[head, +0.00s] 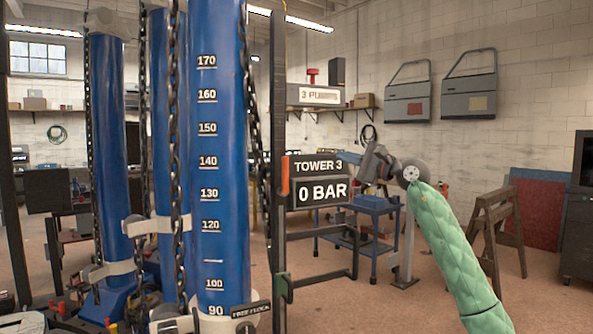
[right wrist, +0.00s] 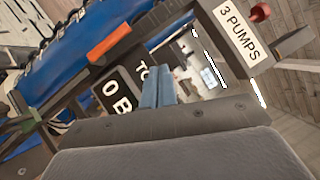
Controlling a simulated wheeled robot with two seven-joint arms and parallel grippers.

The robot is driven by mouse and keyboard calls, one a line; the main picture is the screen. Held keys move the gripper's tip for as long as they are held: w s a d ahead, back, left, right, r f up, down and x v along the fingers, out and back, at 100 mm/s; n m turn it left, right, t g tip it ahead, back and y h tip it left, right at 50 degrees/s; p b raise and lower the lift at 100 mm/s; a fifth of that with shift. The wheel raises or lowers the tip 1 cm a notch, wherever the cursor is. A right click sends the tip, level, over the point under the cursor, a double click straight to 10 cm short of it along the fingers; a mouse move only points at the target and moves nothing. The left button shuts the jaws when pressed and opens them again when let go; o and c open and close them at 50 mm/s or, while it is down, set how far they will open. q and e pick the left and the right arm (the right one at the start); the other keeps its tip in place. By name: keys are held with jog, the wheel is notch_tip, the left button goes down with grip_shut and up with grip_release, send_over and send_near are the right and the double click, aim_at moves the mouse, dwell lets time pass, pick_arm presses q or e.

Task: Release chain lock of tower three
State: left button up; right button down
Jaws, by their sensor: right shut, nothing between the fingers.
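Tower three's sign (head: 318,165) reads TOWER 3, with a display (head: 323,192) below it reading 0 BAR. The display also shows in the right wrist view (right wrist: 118,100). An orange handle (head: 284,178) is on the dark post left of the sign; it also shows in the right wrist view (right wrist: 109,43). A plate with FREE / LOCK lettering (head: 250,310) sits low by the blue column (head: 220,140), partly cut off. Dark chains (head: 174,110) hang along the columns. My right gripper (head: 362,172) is shut and empty, right of the sign, apart from the handle. My left gripper is out of view.
A box marked 3 PUMPS (head: 319,96) with a red knob stands behind. A green part (head: 281,288) is low on the post. A blue cart (head: 365,208) and wooden trestle (head: 495,228) stand at the right. Open floor lies at the lower middle.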

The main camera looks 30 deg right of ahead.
aim_at(283, 174)
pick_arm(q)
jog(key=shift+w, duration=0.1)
pick_arm(e)
jog(key=f+n+g, duration=0.1)
jog(key=f+n, duration=0.1)
jog(key=f+n+g, duration=0.1)
jog(key=f+n, duration=0.1)
jog(key=shift+a, duration=0.4)
jog(key=shift+s+r, duration=0.1)
jog(key=shift+s, duration=0.05)
